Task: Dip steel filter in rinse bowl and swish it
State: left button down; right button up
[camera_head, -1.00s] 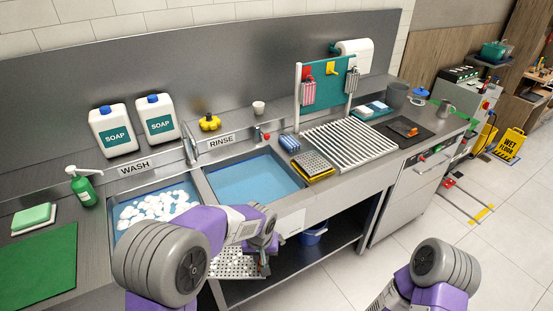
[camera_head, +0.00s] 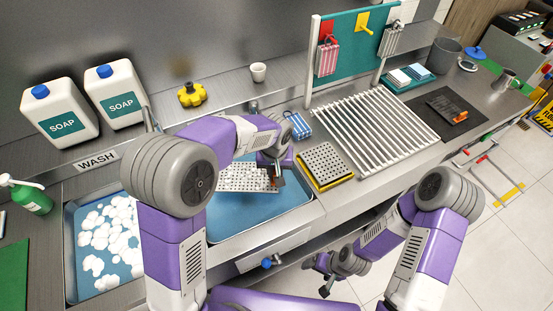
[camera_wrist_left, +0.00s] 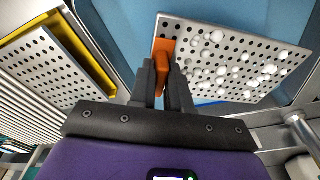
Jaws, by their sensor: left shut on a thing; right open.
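The steel filter (camera_head: 246,178) is a flat perforated plate with an orange tab (camera_wrist_left: 165,47). My left gripper (camera_head: 277,172) is shut on that tab. The filter is over the back of the blue-water rinse basin (camera_head: 262,212); whether it touches the water I cannot tell. In the left wrist view the filter (camera_wrist_left: 195,75) carries several white foam blobs. My left arm hides part of the basin and the RINSE sign. My right gripper (camera_head: 332,275) is open and empty, low in front of the counter.
The foamy wash basin (camera_head: 104,240) is left of the rinse basin. A second perforated plate on a yellow-edged tray (camera_head: 325,165) lies just right of it, beside a slatted rack (camera_head: 375,125).

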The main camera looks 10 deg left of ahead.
pick_arm(q)
notch_tip(320, 180, down, 17)
jog(key=b, duration=1.2)
jog(key=shift+s, duration=0.15)
jog(key=shift+d, duration=0.1)
jog(key=shift+w+d, duration=0.6)
jog(key=shift+d, duration=0.2)
jog(key=shift+s+a, duration=0.6)
jog(key=shift+a, duration=0.3)
jog(key=shift+s+a, duration=0.6)
jog(key=shift+a, duration=0.3)
jog(key=shift+w+d+p, duration=0.2)
jog(key=shift+w+d, duration=0.4)
jog(key=shift+d, duration=0.35)
jog(key=shift+w+d+p, duration=0.15)
jog(key=shift+w+d, duration=0.45)
jog(key=shift+d, duration=0.3)
